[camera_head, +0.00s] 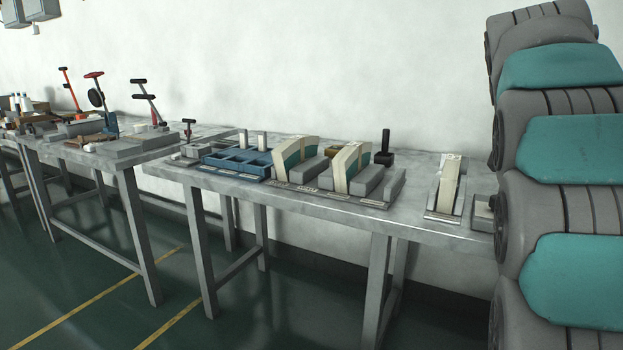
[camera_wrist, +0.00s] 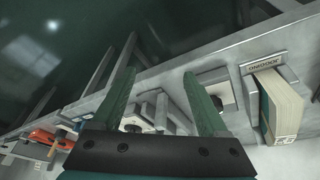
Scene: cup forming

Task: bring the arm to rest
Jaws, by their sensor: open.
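My gripper (camera_wrist: 155,100) shows in the wrist view with its two green fingers spread apart and nothing between them. Through the gap I see small pale fixtures and the edge of the grey workbench (camera_wrist: 170,75). My arm (camera_head: 560,150), grey and teal, stands folded in a stack along the right edge of the head view. The gripper itself does not show in the head view.
The long workbench (camera_head: 420,228) carries a blue tray (camera_head: 236,165), two cream-and-teal stacks (camera_head: 300,150) in grey holders, and a narrow stand (camera_head: 443,190) near my arm. Another table (camera_head: 90,155) with levers is at left. The green floor (camera_head: 290,300) in front is clear.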

